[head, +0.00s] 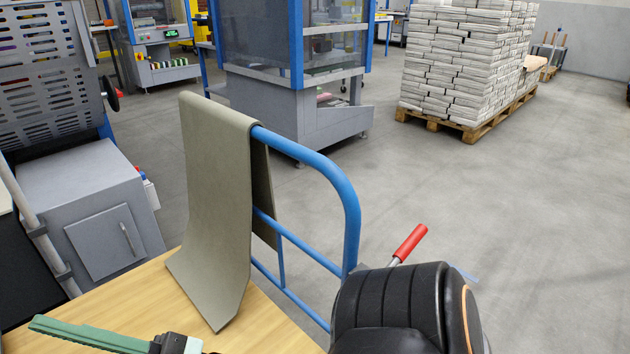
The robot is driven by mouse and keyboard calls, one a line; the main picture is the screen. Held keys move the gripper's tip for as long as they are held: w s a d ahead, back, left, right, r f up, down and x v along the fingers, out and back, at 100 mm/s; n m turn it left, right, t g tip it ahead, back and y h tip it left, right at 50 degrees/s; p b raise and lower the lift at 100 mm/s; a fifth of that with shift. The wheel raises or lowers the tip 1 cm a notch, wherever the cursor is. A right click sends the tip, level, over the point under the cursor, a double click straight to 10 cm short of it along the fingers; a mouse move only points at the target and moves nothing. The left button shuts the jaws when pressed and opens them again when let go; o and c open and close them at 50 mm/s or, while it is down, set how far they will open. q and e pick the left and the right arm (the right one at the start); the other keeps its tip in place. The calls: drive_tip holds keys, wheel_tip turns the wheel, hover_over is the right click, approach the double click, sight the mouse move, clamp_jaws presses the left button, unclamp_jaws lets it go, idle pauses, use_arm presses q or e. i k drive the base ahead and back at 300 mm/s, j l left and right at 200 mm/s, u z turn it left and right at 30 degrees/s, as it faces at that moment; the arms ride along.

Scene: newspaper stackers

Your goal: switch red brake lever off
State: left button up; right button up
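The red brake lever (410,243) shows right of centre in the head view. It has a red cylindrical grip on a short silver shaft and tilts up to the right. Its lower end is hidden behind a black rounded, ribbed part with an orange line, which may be part of my arm. Neither of my grippers can be made out in this view, so I see nothing touching the grip.
A blue tubular rail (347,190) with a grey-green sheet (215,200) draped over it stands left of the lever. A wooden tabletop (262,325) is in front, with a green tool-like object (85,334). Newspapers (455,65) stand on a pallet (470,132). The right floor is clear.

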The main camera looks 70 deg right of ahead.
sight(412, 242)
drive_tip(key=z, duration=2.8)
drive_tip(key=i+l, duration=0.15)
drive_tip(key=l, duration=0.2)
drive_tip(key=i+l+u, duration=0.15)
drive_tip(key=l, duration=0.2)
drive_tip(key=i+l, duration=0.1)
drive_tip(key=l, duration=0.25)
drive_tip(key=u, duration=0.05)
